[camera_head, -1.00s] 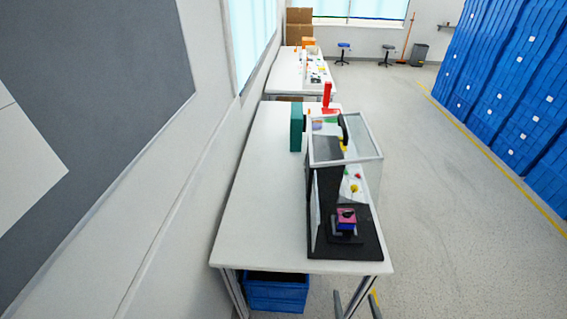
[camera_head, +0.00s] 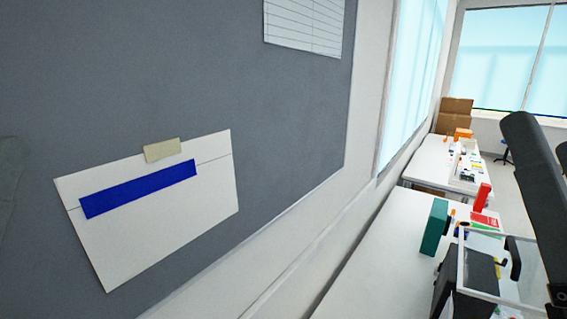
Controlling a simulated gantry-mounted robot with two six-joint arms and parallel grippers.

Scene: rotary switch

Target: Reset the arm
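A clear-walled case (camera_head: 478,265) with a pale frame stands on the white table (camera_head: 385,250) at the lower right, beside black panels. The lower part of the case is cut off by the picture's edge, and the rotary switch does not show. A dark arm link, which looks like mine, crosses the right edge in front of the case and the room. Neither of my grippers is in view, so their fingers cannot be seen.
A teal block (camera_head: 434,226) and a red block (camera_head: 481,197) stand on the table behind the case. A second table (camera_head: 428,160) with small items is farther back. A grey wall board (camera_head: 290,130) with a taped white sheet (camera_head: 160,235) fills the left.

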